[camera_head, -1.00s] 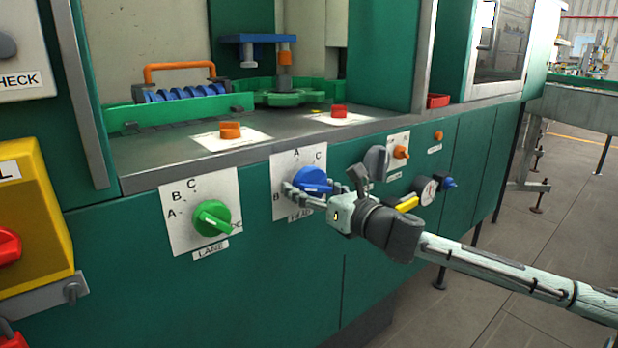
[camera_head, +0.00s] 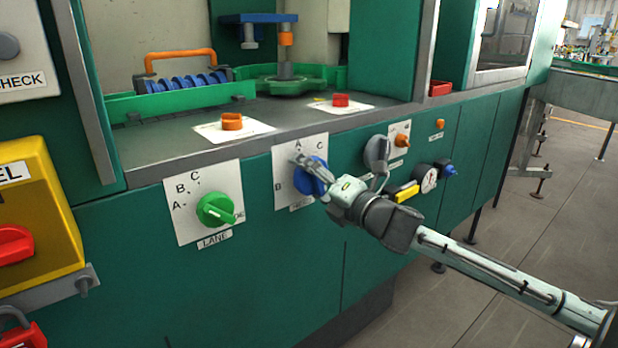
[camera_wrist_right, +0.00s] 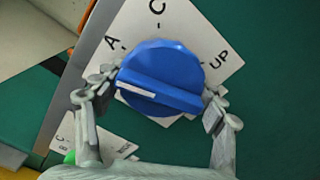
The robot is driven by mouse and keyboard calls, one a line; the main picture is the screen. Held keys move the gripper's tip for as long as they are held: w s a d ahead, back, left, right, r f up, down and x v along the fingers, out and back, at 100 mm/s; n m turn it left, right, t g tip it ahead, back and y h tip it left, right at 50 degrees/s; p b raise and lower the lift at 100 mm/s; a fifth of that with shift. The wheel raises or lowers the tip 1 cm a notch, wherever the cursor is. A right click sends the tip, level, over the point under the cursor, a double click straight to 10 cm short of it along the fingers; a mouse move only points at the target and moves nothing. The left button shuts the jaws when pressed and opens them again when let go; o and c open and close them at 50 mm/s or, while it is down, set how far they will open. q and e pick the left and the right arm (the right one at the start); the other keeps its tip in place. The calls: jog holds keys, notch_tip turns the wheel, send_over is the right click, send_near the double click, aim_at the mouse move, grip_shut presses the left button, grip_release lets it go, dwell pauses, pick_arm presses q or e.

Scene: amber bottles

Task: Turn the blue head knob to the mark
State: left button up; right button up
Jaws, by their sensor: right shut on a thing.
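The blue head knob (camera_head: 317,187) sits on a white plate (camera_head: 286,165) with letters A, B and C on the green cabinet front. My right gripper (camera_head: 314,178) is shut on the knob and partly hides it in the head view. In the right wrist view the blue knob (camera_wrist_right: 162,65) lies between the two fingers of my gripper (camera_wrist_right: 160,98). Its raised bar has a white line at the left end, which lies below the letter A. C and "UP" also show on the plate there; B is not clear. My left gripper is not in view.
A green lane knob (camera_head: 215,209) is on its own plate to the left. To the right are a grey rounded control (camera_head: 376,152), a yellow handle (camera_head: 405,193), a gauge (camera_head: 428,180) and a small blue knob (camera_head: 450,170), close to my right wrist.

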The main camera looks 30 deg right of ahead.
jog(key=shift+d+m, duration=0.1)
jog(key=shift+m, duration=0.5)
jog(key=m, duration=0.6)
jog(key=shift+r, duration=0.15)
jog(key=m, duration=0.4)
jog(key=shift+r, duration=0.1)
jog(key=m, duration=0.3)
jog(key=shift+r+m, duration=0.1)
jog(key=shift+m, duration=0.2)
jog(key=m, duration=0.6)
jog(key=shift+d+r, duration=0.1)
jog(key=shift+d, duration=0.1)
jog(key=m, duration=0.3)
jog(key=shift+d+m, duration=0.1)
jog(key=shift+m, duration=0.3)
jog(key=shift+d+m, duration=0.1)
jog(key=shift+m, duration=1.7)
